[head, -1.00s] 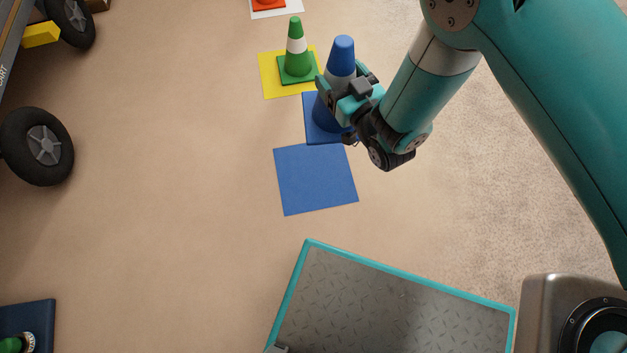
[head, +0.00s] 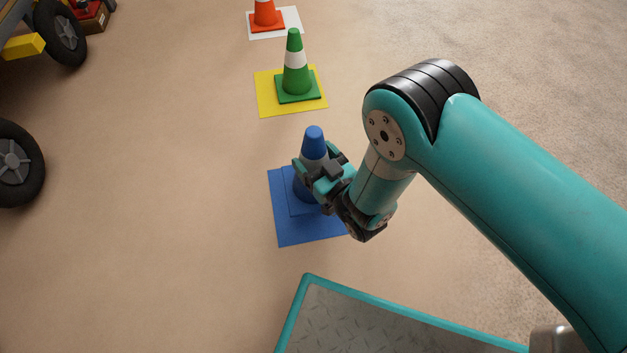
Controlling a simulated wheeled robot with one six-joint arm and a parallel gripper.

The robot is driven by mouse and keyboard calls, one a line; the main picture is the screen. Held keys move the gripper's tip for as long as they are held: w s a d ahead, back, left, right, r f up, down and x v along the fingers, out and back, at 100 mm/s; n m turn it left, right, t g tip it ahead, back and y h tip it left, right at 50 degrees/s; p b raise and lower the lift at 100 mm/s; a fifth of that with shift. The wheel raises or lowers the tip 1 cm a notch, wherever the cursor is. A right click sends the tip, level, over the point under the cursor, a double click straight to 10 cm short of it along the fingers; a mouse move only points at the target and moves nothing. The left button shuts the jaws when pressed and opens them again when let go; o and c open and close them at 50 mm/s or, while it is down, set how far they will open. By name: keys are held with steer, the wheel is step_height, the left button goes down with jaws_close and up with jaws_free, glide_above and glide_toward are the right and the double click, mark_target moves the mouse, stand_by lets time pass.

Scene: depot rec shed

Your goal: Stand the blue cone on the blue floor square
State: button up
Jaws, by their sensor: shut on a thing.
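The blue cone (head: 314,138), with a pale band, is upright in the head view. Its square base shows over the blue floor square (head: 291,229), towards the square's far and right part. I cannot tell whether the base touches the floor or hangs just above it. My gripper (head: 321,178) is shut on the cone's middle from the right side. It hides part of the cone and the right part of the square.
A green cone (head: 295,75) stands on a yellow square (head: 266,102) farther off, and an orange cone (head: 265,18) on a white square (head: 288,25) beyond it. A cart's wheels (head: 14,162) are at the left. The floor left of the blue square is clear.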

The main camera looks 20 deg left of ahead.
step_height(320, 180, down, 7)
steer(key=b, duration=0.3)
steer(key=shift+r+b, duration=0.15)
steer(key=shift+b, duration=0.15)
steer(key=shift+r, duration=0.15)
steer(key=o, duration=1.6)
steer(key=shift+c, duration=0.2)
steer(key=shift+s+d+r+p, duration=0.1)
steer(key=shift+s+d+p, duration=0.25)
steer(key=shift+p, duration=0.25)
steer(key=p+v, duration=0.6)
steer(key=v, duration=0.5)
